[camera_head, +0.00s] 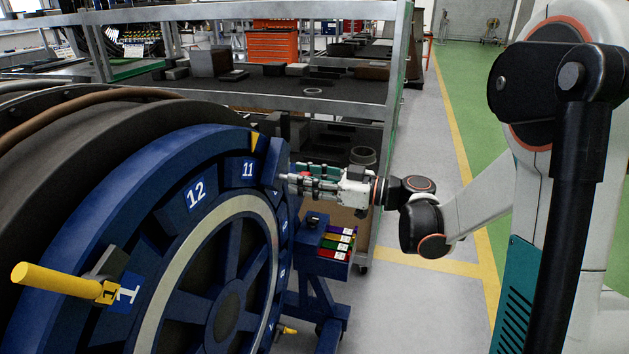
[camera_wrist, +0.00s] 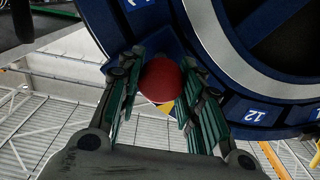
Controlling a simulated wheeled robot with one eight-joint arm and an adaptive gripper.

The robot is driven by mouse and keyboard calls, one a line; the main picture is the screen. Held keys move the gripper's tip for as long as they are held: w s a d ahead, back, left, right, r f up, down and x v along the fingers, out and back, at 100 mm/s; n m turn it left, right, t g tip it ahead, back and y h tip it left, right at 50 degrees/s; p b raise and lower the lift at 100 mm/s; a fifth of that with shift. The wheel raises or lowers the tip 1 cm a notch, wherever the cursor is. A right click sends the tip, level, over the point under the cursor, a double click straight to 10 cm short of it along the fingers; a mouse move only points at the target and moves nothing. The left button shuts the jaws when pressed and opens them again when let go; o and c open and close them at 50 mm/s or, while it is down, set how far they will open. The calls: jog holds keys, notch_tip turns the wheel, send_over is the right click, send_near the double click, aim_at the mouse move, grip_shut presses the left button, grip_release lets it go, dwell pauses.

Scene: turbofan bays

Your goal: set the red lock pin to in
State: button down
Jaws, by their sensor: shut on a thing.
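The red lock pin (camera_wrist: 160,80) shows in the wrist view as a round red knob between the two green-padded fingers of my gripper (camera_wrist: 159,88). My gripper is shut on the knob. In the head view my gripper (camera_head: 292,181) reaches in from the right to the rim of the blue turbofan ring (camera_head: 200,158), just right of the label 11. The knob cannot be made out there. The pin's shaft is hidden behind the knob, so I cannot tell how deep it sits. The blue ring also shows close beyond the fingers in the wrist view (camera_wrist: 95,25).
A yellow handle (camera_head: 62,281) sticks out from the ring at the lower left, by the label 1. A blue stand (camera_head: 322,262) with several coloured blocks is below my gripper. A grey metal shelf (camera_head: 330,104) stands behind. The floor aisle (camera_head: 425,150) is clear.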

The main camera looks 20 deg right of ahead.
jog(key=c, duration=1.1)
grip_release()
jog(key=shift+w+a, duration=0.15)
jog(key=v, duration=1.2)
